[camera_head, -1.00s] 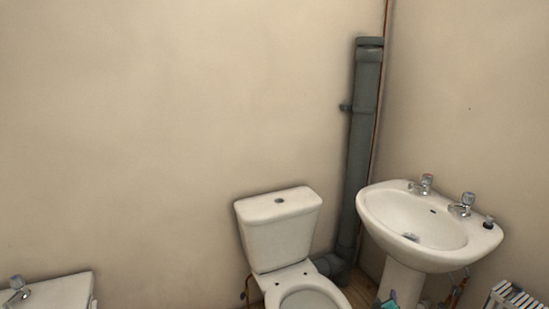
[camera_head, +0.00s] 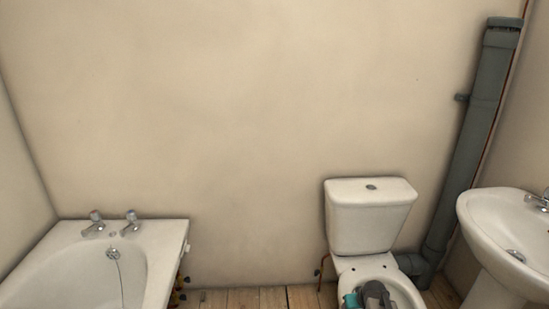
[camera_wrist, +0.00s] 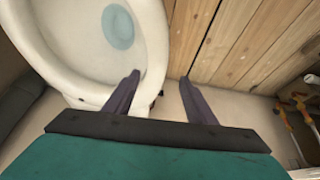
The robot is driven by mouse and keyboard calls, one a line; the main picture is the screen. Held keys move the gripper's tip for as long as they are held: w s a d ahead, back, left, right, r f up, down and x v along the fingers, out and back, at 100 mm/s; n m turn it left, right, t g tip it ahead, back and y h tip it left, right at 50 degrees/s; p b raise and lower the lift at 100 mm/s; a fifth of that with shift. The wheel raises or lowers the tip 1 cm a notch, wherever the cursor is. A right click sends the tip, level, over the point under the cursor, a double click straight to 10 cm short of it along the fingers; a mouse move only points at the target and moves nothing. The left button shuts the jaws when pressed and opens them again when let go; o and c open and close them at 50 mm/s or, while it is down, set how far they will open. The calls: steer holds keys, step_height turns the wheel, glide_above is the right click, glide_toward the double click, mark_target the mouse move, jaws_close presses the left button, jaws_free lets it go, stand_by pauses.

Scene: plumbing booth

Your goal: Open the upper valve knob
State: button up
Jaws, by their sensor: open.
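No upper valve knob can be made out with certainty. Small dark and yellow fittings (camera_head: 178,285) sit low at the right end of the bath in the head view. A small pipe with a dark fitting (camera_head: 319,271) stands left of the toilet. In the wrist view, copper-coloured pipework with pale fittings (camera_wrist: 297,112) shows at the right edge, away from the fingers. My gripper (camera_wrist: 160,78) is open and empty, its two dark fingers apart beside the toilet bowl rim. In the head view the teal and grey end of my arm shows in front of the toilet.
The white toilet (camera_head: 370,222) stands right of centre, the bath (camera_head: 160,245) with two taps at left, and the sink (camera_head: 485,225) at right. A grey waste pipe (camera_head: 480,110) runs up the wall. Bare wooden floor (camera_head: 245,299) lies between bath and toilet.

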steer(key=s+a+r+m+g, duration=0.1)
steer(key=s+a+r+g, duration=0.15)
steer(key=s+a, duration=0.4)
steer(key=s+a+r+g, duration=0.2)
steer(key=s+a+g, duration=0.1)
steer(key=s+a, duration=0.35)
steer(key=s+f+g+p, duration=0.2)
steer(key=s+f, duration=0.5)
steer(key=s, duration=0.5)
steer(key=s+f+g+p, duration=0.2)
steer(key=s+f, duration=0.5)
steer(key=s, duration=0.5)
steer(key=shift+a+f+g, duration=0.35)
steer(key=shift+f+g, duration=0.05)
steer(key=shift+g, duration=0.15)
steer(key=shift+s, duration=0.1)
steer(key=c, duration=0.5)
steer(key=shift+d, duration=0.15)
